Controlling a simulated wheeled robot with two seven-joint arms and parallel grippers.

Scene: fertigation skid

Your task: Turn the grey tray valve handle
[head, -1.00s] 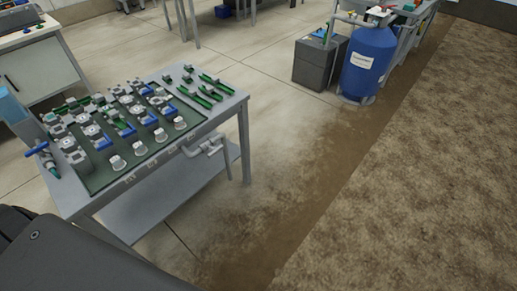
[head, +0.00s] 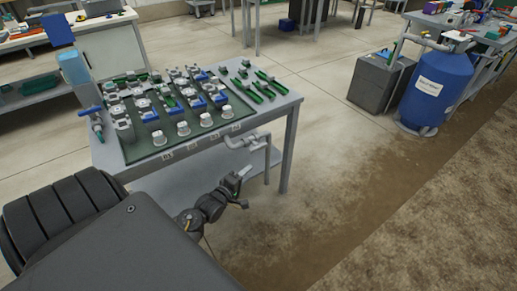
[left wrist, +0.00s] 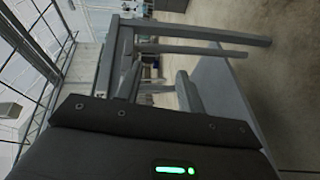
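A grey pipe fitting (head: 236,143) comes out of the front side of the grey bench, near its right front corner. A small grey valve part (head: 258,146) sits at its right end, with a thin pipe going down. I cannot make out the handle's exact angle. My left gripper (head: 246,187) is below and in front of this fitting, apart from it. In the left wrist view its two fingers (left wrist: 158,88) stand apart with nothing between them, and the bench frame (left wrist: 195,33) shows beyond, turned sideways. The valve is not clear in that view. My right gripper is out of view.
The bench top carries a dark green tray (head: 150,150) with several grey and blue valve parts. A blue-handled valve (head: 90,111) is at the bench's left end. A blue tank (head: 437,88) and a grey box (head: 381,82) stand at right. The floor before the bench is clear.

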